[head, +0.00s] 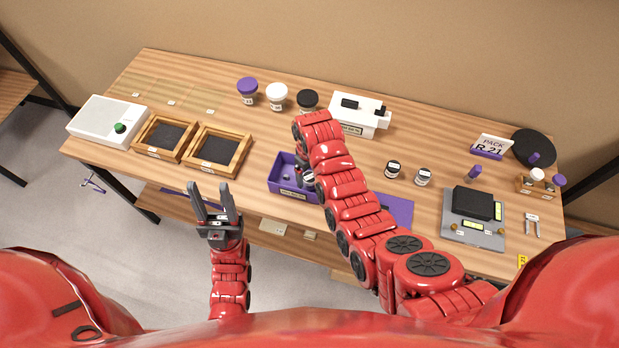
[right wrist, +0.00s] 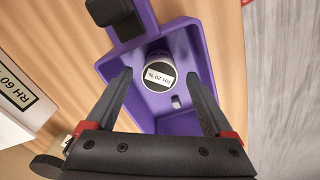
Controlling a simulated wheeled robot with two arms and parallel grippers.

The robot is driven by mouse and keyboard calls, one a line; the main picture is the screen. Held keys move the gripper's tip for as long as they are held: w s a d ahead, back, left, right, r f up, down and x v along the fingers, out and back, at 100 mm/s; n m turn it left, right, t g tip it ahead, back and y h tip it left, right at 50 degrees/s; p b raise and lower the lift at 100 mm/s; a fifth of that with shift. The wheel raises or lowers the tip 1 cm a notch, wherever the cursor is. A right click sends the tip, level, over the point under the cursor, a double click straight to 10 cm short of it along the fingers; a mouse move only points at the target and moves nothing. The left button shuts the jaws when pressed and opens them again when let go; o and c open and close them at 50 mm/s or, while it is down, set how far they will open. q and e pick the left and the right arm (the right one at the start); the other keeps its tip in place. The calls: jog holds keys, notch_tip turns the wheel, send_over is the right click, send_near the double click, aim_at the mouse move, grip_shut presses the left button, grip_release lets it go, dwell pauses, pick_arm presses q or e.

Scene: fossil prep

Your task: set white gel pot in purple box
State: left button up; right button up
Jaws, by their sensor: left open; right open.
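The purple box (head: 282,188) stands near the table's front edge, left of my right arm; it also shows in the right wrist view (right wrist: 205,50). A small pot with a black top and a white "RH 20 %" label (right wrist: 159,76) sits inside the box, with a pale rim around its top. In the head view this pot (head: 309,179) is partly hidden by my right arm. My right gripper (right wrist: 158,78) is open above the box, its fingers on either side of the pot with gaps visible. My left gripper (head: 213,188) is open and empty before the table's front edge.
Two small dark-topped pots (head: 393,169) (head: 424,176) stand right of my right arm. Purple-, white- (head: 277,96) and black-lidded jars stand at the back, beside a white device (head: 360,116). Two wooden trays (head: 218,149) lie left; a scale (head: 473,223) stands right.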

aim_at(309, 176)
notch_tip(309, 176, up, 5)
jog(key=shift+w+b, duration=0.15)
jog(key=shift+b, duration=0.55)
notch_tip(309, 176, up, 4)
jog(key=p, duration=0.3)
jog(key=shift+f, duration=0.1)
